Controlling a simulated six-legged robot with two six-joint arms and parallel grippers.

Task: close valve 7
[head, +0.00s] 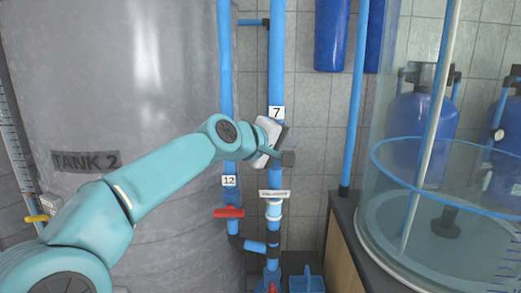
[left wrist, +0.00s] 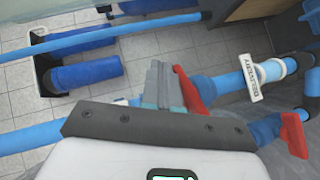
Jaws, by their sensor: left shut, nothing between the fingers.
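The label 7 (head: 276,112) is on a blue vertical pipe (head: 277,60) in the middle of the head view. My left gripper (head: 288,158) is just below it, in front of that pipe, and hides the valve there. In the left wrist view the gripper (left wrist: 161,85) is shut and empty. A red handle (left wrist: 194,92) is right beside its fingers, on the pipe with the DELIVERY tag (left wrist: 252,80), so it appears to be valve 7's. I cannot tell whether they touch. My right gripper is not in view.
A red handle (head: 229,212) sits below the label 12 (head: 229,181) on the neighbouring pipe. A second red handle (left wrist: 294,135) shows in the left wrist view. Tank 2 (head: 165,70) stands at left, a clear tank (head: 440,240) at right. A yellow handle (head: 37,218) is far left.

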